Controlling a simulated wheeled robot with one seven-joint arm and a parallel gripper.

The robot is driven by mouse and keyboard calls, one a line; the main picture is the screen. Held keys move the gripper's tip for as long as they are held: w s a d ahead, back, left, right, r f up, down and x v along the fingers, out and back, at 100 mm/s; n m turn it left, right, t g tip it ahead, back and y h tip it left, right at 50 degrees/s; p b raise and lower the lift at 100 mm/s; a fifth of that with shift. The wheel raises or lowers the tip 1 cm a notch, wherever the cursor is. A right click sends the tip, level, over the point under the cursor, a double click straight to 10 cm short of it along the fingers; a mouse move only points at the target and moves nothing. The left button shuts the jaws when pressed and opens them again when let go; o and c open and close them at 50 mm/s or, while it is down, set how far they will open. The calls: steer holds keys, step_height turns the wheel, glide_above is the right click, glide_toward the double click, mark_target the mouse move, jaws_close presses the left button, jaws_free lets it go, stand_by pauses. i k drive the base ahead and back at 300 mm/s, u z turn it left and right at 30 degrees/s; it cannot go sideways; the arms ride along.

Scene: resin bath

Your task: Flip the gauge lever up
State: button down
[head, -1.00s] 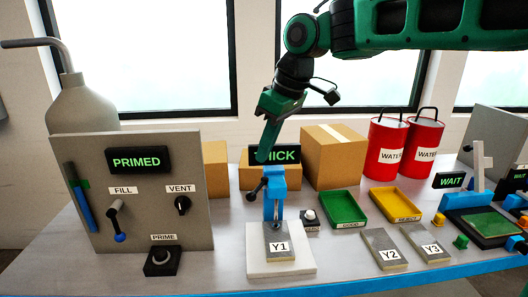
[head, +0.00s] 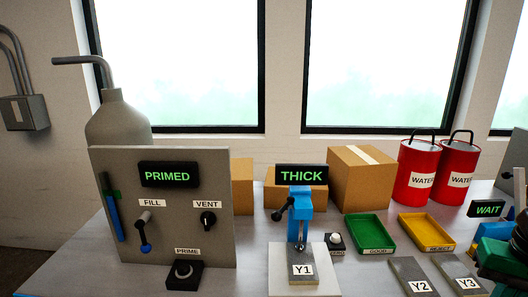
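The gauge (head: 300,212) is a blue upright stand on a white base plate (head: 330,287), in the middle of the bench. Its black lever (head: 283,210) sticks out on the left side and slants down to a dark knob. The display (head: 301,175) behind the gauge reads THICK in green. A grey sample block labelled Y1 (head: 302,278) lies on the base plate under the gauge. My gripper does not show in the head view. Dark and green parts at the right edge are cut off, and I cannot tell whether they belong to my arm.
A grey panel (head: 220,238) reading PRIMED stands left, with FILL and VENT controls. A small button box (head: 336,242) sits right of the gauge. Green (head: 367,220) and yellow (head: 427,224) trays, blocks Y2 (head: 413,280) and Y3 (head: 461,273) lie further right. Cardboard boxes (head: 365,185) stand behind.

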mark_target(276, 216)
steer(key=u, duration=0.9)
steer(key=k, duration=0.85)
steer(key=z, duration=0.4)
steer(key=i, duration=0.5)
steer(key=u, duration=0.05)
